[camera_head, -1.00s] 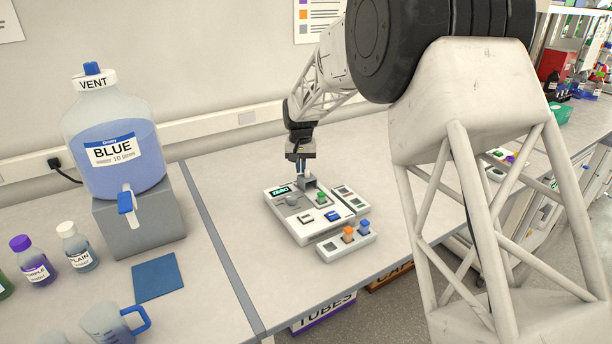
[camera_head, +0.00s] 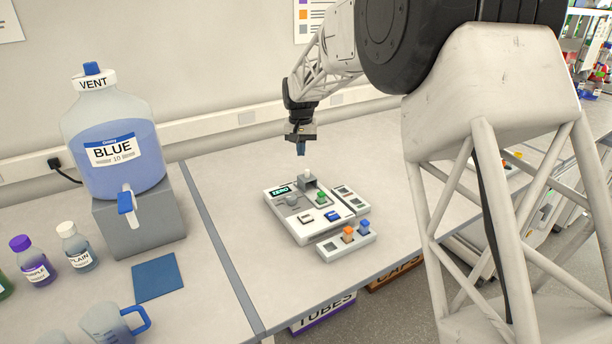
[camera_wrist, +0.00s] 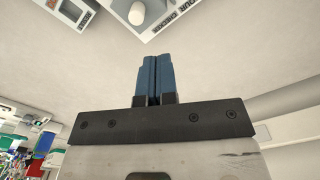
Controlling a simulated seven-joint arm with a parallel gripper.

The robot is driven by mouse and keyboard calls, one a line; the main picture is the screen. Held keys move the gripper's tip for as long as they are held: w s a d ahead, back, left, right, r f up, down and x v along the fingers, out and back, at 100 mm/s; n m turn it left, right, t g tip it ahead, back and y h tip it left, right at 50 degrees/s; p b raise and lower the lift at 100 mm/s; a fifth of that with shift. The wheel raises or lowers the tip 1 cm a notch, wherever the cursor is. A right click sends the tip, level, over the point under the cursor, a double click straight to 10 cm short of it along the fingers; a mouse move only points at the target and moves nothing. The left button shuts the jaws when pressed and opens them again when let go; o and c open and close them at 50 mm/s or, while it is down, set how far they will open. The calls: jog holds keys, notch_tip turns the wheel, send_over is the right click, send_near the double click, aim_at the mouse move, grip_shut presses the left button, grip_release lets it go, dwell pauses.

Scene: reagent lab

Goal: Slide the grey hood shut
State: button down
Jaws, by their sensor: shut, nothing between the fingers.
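The grey hood (camera_head: 308,182) is a small block with a pale knob (camera_head: 306,172) on top, at the back of the white checker device (camera_head: 304,232). A green cube (camera_head: 320,197) stands uncovered just in front of the hood. My gripper (camera_head: 301,150) is above and behind the device, apart from it, with its blue fingers pointing down. The wrist view shows the fingers (camera_wrist: 155,78) together and empty. The knob (camera_wrist: 137,13) and the device's lettered edge (camera_wrist: 172,12) show at the top of that view.
A rack (camera_head: 346,247) with an orange and a blue cube stands in front of the device. A slotted block (camera_head: 349,200) stands at its right. At left are a blue-filled carboy (camera_head: 118,150), bottles and a blue mat (camera_head: 155,277). The bench behind the device is clear.

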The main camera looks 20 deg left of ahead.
aim_at(307, 170)
jog(key=shift+r, duration=0.15)
jog(key=c, duration=1.4)
grip_release()
jog(key=shift+s+d+r, duration=0.1)
jog(key=shift+s+d, duration=0.05)
jog(key=shift+o, duration=1.1)
jog(key=shift+s+d+r+m, duration=0.2)
jog(key=shift+m, duration=0.1)
jog(key=shift+o, duration=0.4)
jog(key=shift+s+d+r+m, duration=0.3)
jog(key=shift+s+d+m, duration=0.2)
jog(key=shift+m, duration=0.1)
jog(key=shift+s+d+r+m, duration=0.3)
jog(key=shift+s+d+m, duration=0.2)
jog(key=shift+m, duration=0.1)
jog(key=shift+f, duration=0.15)
jog(key=shift+f, duration=3.8)
grip_shut()
